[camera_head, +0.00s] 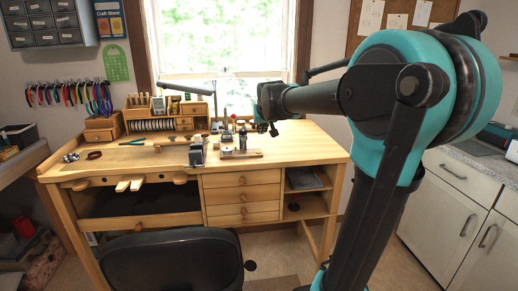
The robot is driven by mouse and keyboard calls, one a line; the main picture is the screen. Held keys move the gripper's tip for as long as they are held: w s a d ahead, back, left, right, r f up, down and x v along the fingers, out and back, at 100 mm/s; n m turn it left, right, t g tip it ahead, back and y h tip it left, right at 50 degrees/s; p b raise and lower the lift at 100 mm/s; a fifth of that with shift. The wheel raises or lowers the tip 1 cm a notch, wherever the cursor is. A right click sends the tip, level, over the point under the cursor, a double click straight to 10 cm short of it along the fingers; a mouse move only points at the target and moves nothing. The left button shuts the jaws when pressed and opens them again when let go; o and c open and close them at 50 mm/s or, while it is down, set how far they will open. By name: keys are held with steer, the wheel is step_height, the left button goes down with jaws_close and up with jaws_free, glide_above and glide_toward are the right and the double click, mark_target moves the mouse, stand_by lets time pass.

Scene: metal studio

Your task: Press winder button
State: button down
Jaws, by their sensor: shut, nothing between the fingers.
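My gripper (269,129) is at the end of my teal and black arm, in front of the window and over the back middle of the workbench. It is shut and empty. A small device on a wooden base (240,154), perhaps the winder, stands on the bench just below and left of my gripper. A grey metal block-like tool (197,152) stands to its left near the front edge. The winder button is too small to make out. I cannot tell whether my gripper touches anything.
The wooden workbench (310,147) has clear top to the right of the device. A small drawer organizer (188,107) and a thin lamp stand at the back. A black chair (175,264) stands in front. White cabinets (455,205) are at the right.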

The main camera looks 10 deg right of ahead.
glide_above(259, 153)
steer(key=f, duration=0.7)
steer(key=shift+s+a, duration=0.1)
steer(key=shift+s, duration=0.3)
step_height(259, 153, down, 3)
steer(key=shift+f, duration=0.15)
steer(key=shift+s+f, duration=0.1)
steer(key=shift+f, duration=0.3)
steer(key=shift+f, duration=0.55)
steer(key=shift+s+f, duration=0.2)
steer(key=shift+s, duration=0.05)
steer(key=shift+w+r+v, duration=0.1)
steer(key=shift+v, duration=1.95)
steer(key=shift+w+r+v, duration=0.1)
steer(key=shift+w+v, duration=0.05)
steer(key=shift+v, duration=1.85)
